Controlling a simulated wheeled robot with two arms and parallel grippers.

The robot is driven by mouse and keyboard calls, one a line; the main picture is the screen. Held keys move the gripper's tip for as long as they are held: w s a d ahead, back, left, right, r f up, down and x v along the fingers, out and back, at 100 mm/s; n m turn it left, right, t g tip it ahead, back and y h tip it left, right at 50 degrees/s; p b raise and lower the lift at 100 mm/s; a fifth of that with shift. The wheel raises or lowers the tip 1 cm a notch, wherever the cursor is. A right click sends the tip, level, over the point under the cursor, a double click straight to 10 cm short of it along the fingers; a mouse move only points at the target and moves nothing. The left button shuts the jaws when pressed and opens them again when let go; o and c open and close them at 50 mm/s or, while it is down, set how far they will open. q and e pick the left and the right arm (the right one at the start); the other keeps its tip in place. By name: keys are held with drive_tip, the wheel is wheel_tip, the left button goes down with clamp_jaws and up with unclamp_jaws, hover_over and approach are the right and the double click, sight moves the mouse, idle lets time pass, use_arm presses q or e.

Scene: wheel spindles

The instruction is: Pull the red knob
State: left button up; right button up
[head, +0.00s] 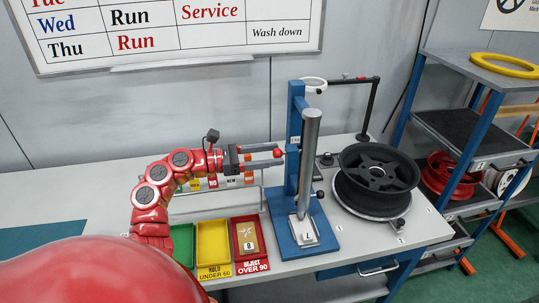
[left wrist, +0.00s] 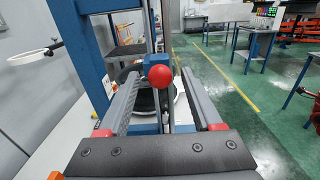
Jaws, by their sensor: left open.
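The red knob (head: 278,153) is a small ball on the left side of the blue stand (head: 291,192) with the grey cylinder (head: 310,150). My left gripper (head: 281,157) reaches in from the left at the knob's height, its two fingers open. In the left wrist view the red knob (left wrist: 160,76) shows between the tips of the open left gripper (left wrist: 160,82), with a gap visible on each side. I cannot tell how deep the knob sits between the fingers. The knob's rod is mostly hidden. My right gripper is not in view.
A black wheel (head: 378,169) lies on a round turntable right of the stand. Green (head: 182,245), yellow (head: 213,243) and red (head: 248,238) trays stand in front of the arm. A magnifier ring (head: 314,84) hangs behind. A shelf rack (head: 475,120) stands at right.

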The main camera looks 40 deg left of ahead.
use_arm(q)
drive_tip(key=b+v, duration=0.6)
drive_tip(key=v, duration=1.1)
drive_tip(key=shift+a, duration=0.2)
drive_tip(key=shift+s, duration=0.1)
drive_tip(key=shift+f, duration=0.1)
